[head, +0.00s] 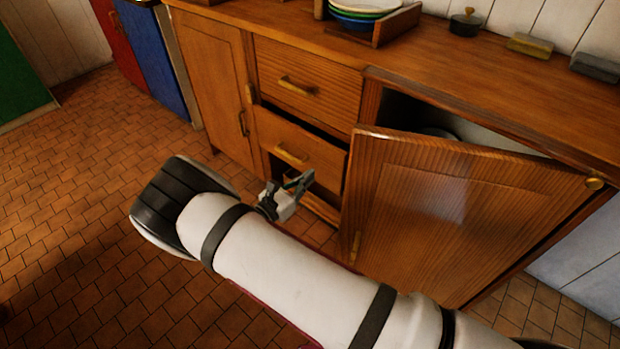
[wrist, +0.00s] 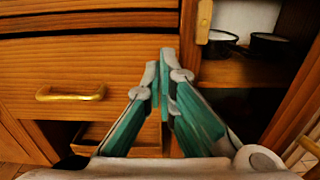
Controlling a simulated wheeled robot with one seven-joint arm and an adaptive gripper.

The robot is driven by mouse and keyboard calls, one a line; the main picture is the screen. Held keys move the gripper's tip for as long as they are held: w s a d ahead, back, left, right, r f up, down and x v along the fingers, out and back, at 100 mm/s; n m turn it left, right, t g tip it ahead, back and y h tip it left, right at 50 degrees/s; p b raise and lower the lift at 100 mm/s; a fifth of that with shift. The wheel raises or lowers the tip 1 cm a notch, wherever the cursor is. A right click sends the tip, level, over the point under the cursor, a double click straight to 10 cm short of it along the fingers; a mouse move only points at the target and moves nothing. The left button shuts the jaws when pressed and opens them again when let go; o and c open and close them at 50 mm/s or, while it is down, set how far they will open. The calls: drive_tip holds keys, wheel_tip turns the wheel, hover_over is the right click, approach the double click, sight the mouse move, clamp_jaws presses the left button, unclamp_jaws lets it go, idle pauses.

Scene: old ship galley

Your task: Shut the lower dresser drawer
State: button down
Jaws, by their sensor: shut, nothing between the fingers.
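The lower dresser drawer (head: 299,155) stands partly out, below the upper drawer (head: 303,83), in the wooden dresser (head: 212,78). A dark gap shows above its front. In the wrist view the lower drawer front (wrist: 75,75) with its brass handle (wrist: 70,93) fills the left side. In the wrist view my gripper's fingertips (wrist: 160,68) meet near the drawer front's right edge. Whether they touch it I cannot tell.
The right cupboard door (head: 450,210) stands open towards me, close to the arm. Pans (wrist: 222,40) sit inside the cupboard. A wooden rack with bowls (head: 365,14) stands on the dresser top. The tiled floor (head: 80,190) at the left is clear.

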sight(335, 152)
drive_tip(key=b+x, duration=0.1)
drive_tip(key=x, duration=0.9)
drive_tip(key=shift+w+d+b, duration=0.1)
drive_tip(key=shift+w+b, duration=0.15)
drive_tip(key=shift+b, duration=0.1)
drive_tip(key=x, duration=0.2)
drive_tip(key=shift+w+d+b, duration=0.2)
drive_tip(key=shift+w+b, duration=0.05)
drive_tip(key=shift+b, duration=0.05)
drive_tip(key=shift+s, duration=0.1)
